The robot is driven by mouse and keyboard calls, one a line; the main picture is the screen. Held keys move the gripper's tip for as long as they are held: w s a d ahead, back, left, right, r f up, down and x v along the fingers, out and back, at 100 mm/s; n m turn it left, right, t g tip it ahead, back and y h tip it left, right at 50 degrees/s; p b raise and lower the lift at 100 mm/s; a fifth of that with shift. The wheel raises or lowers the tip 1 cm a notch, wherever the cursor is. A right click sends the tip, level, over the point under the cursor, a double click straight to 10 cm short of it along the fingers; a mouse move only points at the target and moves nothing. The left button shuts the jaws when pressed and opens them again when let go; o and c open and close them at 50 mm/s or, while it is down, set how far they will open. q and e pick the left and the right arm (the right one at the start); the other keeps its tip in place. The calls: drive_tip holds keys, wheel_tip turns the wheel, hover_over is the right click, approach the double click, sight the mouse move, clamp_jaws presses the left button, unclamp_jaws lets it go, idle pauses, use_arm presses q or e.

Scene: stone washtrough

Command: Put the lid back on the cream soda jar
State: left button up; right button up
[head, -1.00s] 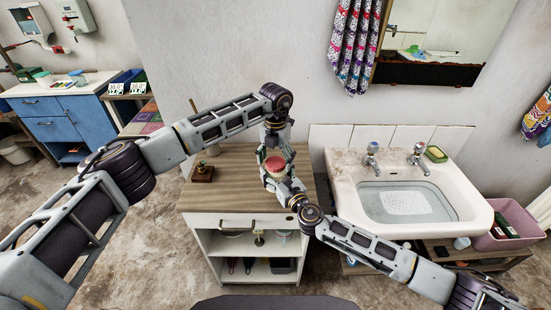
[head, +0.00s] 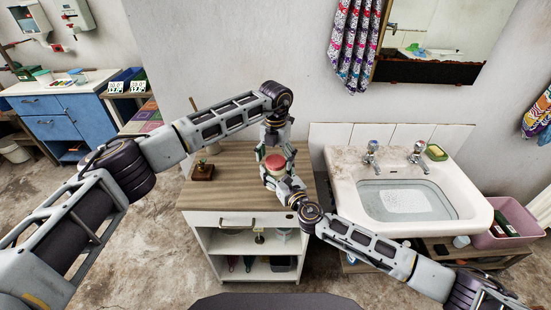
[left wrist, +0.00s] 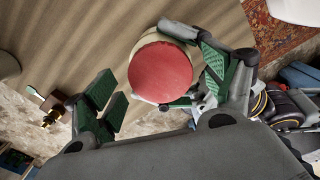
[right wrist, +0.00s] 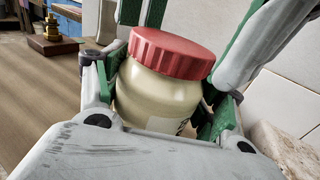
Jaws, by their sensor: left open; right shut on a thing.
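The cream soda jar (right wrist: 155,95) has a pale cream body and stands roughly upright in my right gripper (right wrist: 162,98). Its red ribbed lid (right wrist: 172,52) sits on the jar's mouth in the right wrist view. The lid also shows from above as a red disc in the left wrist view (left wrist: 160,72). My right gripper is shut around the jar's body. My left gripper (left wrist: 160,88) is open above, its green-padded fingers either side of the lid with a gap visible on the left. In the head view, the jar and lid (head: 274,162) are partly hidden by the grippers.
The wooden cabinet top (head: 235,190) lies under both grippers. A small brass object on a wooden block (head: 203,171) stands at its left. The stone washbasin (head: 345,185) with taps is close on the right. The cabinet top's front left is clear.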

use_arm(q)
drive_tip(key=shift+r, duration=0.1)
wheel_tip(320, 180, up, 12)
idle(1.0)
use_arm(e)
drive_tip(key=o, duration=2.1)
drive_tip(key=shift+c, duration=0.2)
drive_tip(key=shift+s, duration=0.1)
drive_tip(key=shift+v, duration=5.95)
